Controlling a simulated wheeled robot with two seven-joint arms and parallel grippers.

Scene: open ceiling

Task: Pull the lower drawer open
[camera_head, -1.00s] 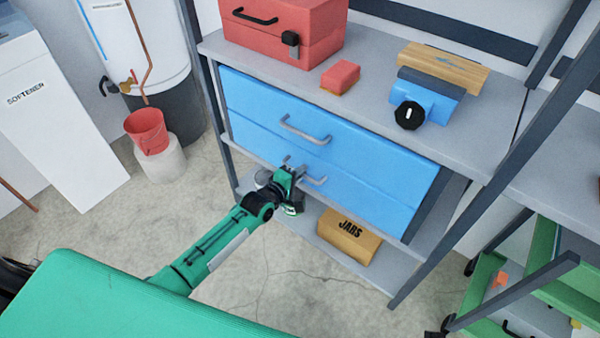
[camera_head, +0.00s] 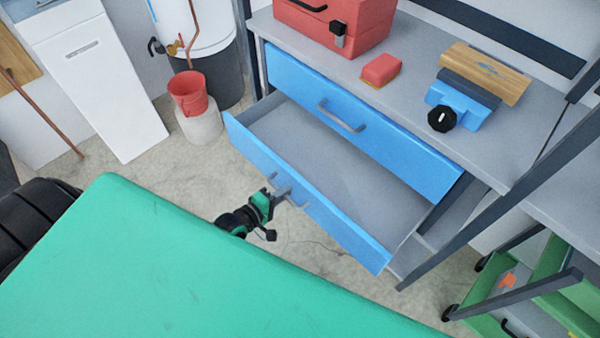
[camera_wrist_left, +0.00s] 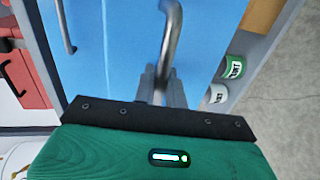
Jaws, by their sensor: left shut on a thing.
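The lower drawer (camera_head: 340,225) is blue-fronted with a grey inside and stands well open. Its inside looks empty where it shows. My left gripper (camera_head: 282,193) is shut on the lower drawer's grey handle (camera_head: 298,204), at the front of the drawer. In the left wrist view the handle (camera_wrist_left: 172,45) runs down between my left gripper's fingers (camera_wrist_left: 162,88), with the blue front behind it. The upper drawer (camera_head: 370,125) above is closed, with its own grey handle (camera_head: 340,118). My right gripper is not in view.
A red toolbox (camera_head: 320,25), a red sponge-like block (camera_head: 381,70) and a blue tool with a black knob (camera_head: 460,105) stand on the shelf top. A red bucket (camera_head: 188,92) is at the left. A green cart (camera_head: 500,300) stands at the lower right.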

